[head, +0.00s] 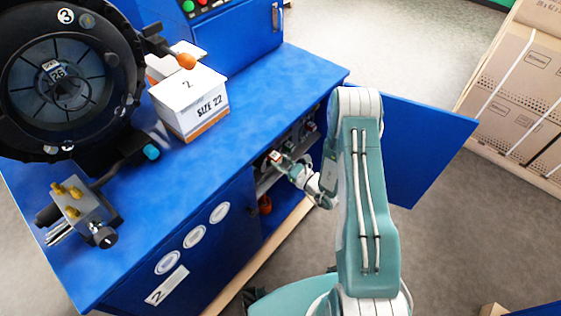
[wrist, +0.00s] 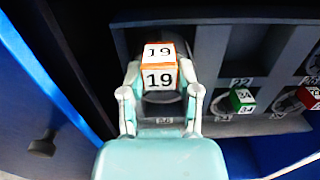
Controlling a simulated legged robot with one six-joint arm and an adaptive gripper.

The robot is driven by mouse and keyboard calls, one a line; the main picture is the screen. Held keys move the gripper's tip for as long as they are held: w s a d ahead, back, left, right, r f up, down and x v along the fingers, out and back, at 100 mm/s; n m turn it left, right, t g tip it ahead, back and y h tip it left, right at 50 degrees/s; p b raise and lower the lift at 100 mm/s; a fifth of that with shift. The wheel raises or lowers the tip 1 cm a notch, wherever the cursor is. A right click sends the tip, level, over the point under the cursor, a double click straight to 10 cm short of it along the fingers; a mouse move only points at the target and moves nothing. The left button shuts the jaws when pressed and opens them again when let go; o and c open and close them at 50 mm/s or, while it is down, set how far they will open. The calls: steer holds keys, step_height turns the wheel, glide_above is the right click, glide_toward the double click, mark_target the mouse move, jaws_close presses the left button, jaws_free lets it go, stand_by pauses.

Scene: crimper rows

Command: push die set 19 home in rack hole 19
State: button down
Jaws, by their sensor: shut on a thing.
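Die set 19 (wrist: 158,77) is a block with an orange-red edge and white faces marked 19 on top and front. My gripper (wrist: 160,92) is shut on it, with one finger on each side. In the wrist view it is in front of a dark opening in the grey rack (wrist: 208,45); its rear is hidden, so I cannot tell how deep it sits. A small label below the opening is too blurred to read surely. In the head view my gripper (head: 284,164) reaches into the open cabinet, with the die set (head: 275,156) small at its tip.
A green-edged die set 34 (wrist: 242,99) and a red-edged one (wrist: 308,97) sit in the rack to the right. A blue cabinet wall (wrist: 45,80) is close on the left. An open blue door (head: 415,150) stands right.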

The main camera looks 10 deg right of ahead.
mark_target(268, 152)
steer(key=shift+x, duration=2.7)
stand_by(0.4)
steer(key=shift+c, duration=1.2)
jaws_free()
steer(key=shift+f, duration=0.1)
steer(key=shift+s+f, duration=0.1)
steer(key=shift+f, duration=0.05)
steer(key=v, duration=1.2)
